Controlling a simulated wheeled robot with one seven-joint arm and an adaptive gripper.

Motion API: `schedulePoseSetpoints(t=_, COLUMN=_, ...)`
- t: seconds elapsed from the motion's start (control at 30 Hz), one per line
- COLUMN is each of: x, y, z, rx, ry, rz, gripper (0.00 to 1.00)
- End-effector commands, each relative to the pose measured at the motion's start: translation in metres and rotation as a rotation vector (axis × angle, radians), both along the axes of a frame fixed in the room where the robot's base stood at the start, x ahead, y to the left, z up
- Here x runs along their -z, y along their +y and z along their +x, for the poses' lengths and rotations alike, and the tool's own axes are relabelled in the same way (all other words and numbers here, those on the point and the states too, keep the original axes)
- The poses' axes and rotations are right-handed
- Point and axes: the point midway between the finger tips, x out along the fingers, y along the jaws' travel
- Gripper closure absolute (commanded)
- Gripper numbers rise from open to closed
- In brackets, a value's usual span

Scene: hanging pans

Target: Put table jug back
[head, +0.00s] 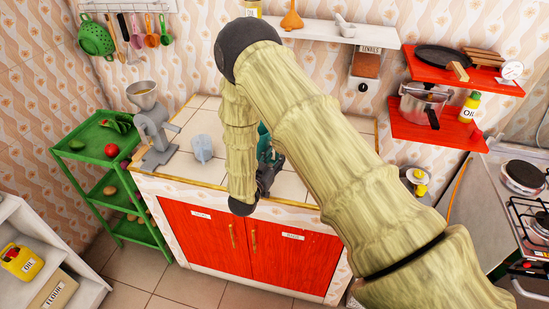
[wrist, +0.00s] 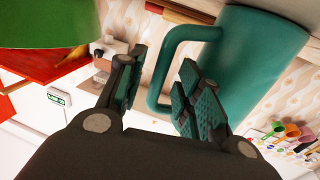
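A teal jug (wrist: 245,65) fills the upper right of the wrist view, with its handle (wrist: 155,85) towards my gripper. My gripper (wrist: 162,60) is open, and the handle's long bar shows between its two fingers. A gap shows between the bar and the left finger; I cannot tell whether the right finger touches the handle. In the head view the jug (head: 264,148) is mostly hidden behind my arm, over the tiled counter. My gripper (head: 268,175) is dark there and partly covered by the arm.
A pale blue cup (head: 202,148) and a meat grinder (head: 153,125) stand on the counter's left. A white wall shelf (head: 335,32) is behind, with red shelves (head: 440,130) holding a pot (head: 422,105) at right. A green rack (head: 100,155) stands at left.

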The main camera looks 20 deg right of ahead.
Motion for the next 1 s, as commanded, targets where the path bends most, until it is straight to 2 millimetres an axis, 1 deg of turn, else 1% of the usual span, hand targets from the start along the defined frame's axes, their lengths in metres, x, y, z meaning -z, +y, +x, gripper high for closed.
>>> schedulePoseSetpoints(t=0.03, x=-0.004, y=0.0, z=0.0, rx=0.0, ry=0.0, rz=0.0, gripper=0.65)
schedulePoseSetpoints(t=0.07, x=0.0, y=0.003, z=-0.002, rx=-0.001, ry=0.0, rz=0.0, gripper=0.65)
schedulePoseSetpoints(t=0.17, x=0.001, y=0.012, z=-0.011, rx=-0.001, ry=0.001, rz=-0.001, gripper=0.65)
schedulePoseSetpoints(t=0.5, x=0.002, y=0.056, z=-0.054, rx=-0.002, ry=-0.001, rz=0.001, gripper=0.65)
schedulePoseSetpoints(t=0.7, x=0.0, y=0.076, z=-0.074, rx=-0.002, ry=0.0, rz=0.0, gripper=0.65)
schedulePoseSetpoints(t=0.83, x=-0.001, y=0.083, z=-0.081, rx=0.0, ry=-0.001, rz=-0.001, gripper=0.65)
schedulePoseSetpoints(t=1.0, x=-0.002, y=0.086, z=-0.084, rx=0.0, ry=0.0, rz=0.0, gripper=0.65)
